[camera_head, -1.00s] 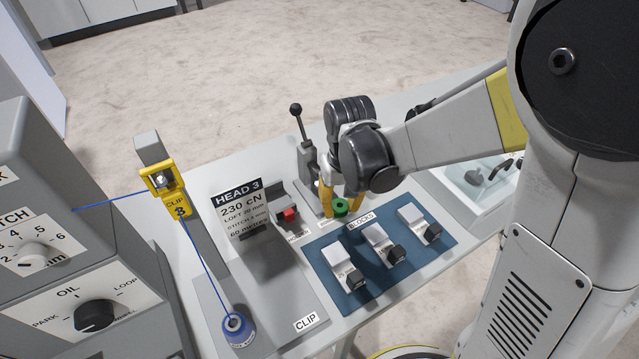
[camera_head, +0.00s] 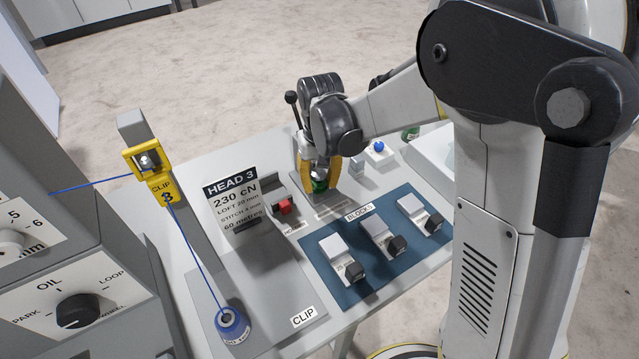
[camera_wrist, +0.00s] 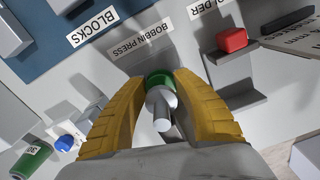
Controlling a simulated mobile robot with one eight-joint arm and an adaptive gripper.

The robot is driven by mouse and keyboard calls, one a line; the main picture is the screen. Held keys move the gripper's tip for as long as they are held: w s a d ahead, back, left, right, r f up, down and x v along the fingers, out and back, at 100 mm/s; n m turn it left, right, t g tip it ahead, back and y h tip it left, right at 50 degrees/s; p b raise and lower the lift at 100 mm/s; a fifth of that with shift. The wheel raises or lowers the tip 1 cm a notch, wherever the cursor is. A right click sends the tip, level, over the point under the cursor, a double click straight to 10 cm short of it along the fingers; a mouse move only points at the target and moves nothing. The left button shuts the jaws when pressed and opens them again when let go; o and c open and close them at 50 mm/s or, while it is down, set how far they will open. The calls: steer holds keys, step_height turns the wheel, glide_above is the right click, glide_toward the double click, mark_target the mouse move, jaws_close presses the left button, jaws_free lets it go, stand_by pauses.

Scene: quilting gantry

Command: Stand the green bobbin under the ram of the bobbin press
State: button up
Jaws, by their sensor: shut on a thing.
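The green bobbin (camera_head: 319,186) is between the yellow fingers of my gripper (camera_head: 321,184), which are shut on it. In the wrist view the bobbin (camera_wrist: 158,79) shows as a green ring between the fingertips (camera_wrist: 160,84). A silver cylinder (camera_wrist: 161,108), apparently the press ram, overlaps the bobbin there; I cannot tell the gap between them. The bobbin press (camera_head: 298,128), with a black-knobbed lever, stands behind my gripper and is largely hidden by it. The BOBBIN PRESS label (camera_wrist: 141,44) lies in front of the bobbin. Whether the bobbin touches the press base is hidden.
A holder with a red block (camera_head: 285,206) stands left of the press. A blue mat (camera_head: 335,287) with several blocks lies in front. A blue-topped item (camera_head: 378,147) and a green container (camera_head: 411,134) stand to the right. A blue spool (camera_head: 232,324) feeds thread to the yellow clip.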

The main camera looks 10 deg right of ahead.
steer(key=shift+f, duration=0.1)
steer(key=o, duration=0.4)
steer(key=shift+f, duration=0.15)
steer(key=shift+c, duration=0.2)
steer(key=o, duration=0.4)
step_height(320, 180, up, 13)
steer(key=p, duration=0.4)
steer(key=shift+d+f, duration=0.1)
steer(key=shift+f, duration=0.05)
steer(key=s+d+r+t, duration=0.3)
steer(key=s+d, duration=0.2)
steer(key=s, duration=0.3)
steer(key=s+d+r+m+t, duration=0.1)
steer(key=s+d+r+t, duration=0.2)
steer(key=s, duration=0.5)
steer(key=shift+s+d+r+m+t, duration=0.35)
steer(key=shift+d+t, duration=0.25)
steer(key=shift+d, duration=0.7)
